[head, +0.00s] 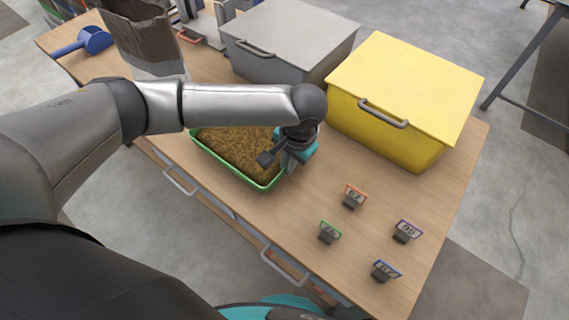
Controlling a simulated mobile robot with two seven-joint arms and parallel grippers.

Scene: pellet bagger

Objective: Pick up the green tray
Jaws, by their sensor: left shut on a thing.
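The green tray (268,186) is filled with brown pellets (240,150) and lies at the table's front edge, in the middle of the head view. My left arm crosses above it and hides its back part. My left gripper (287,164) is at the tray's right end, shut on its rim; the fingertips are mostly hidden by the gripper body. The tray looks level and on or very near the table top. My right gripper is not in view.
A closed yellow bin (390,130) and a grey lidded bin (275,65) stand behind the tray. Several small numbered tags (353,197) stand on the table (290,220) to the right. A blue scoop (92,41) and an open brown bag (150,45) are at the back left.

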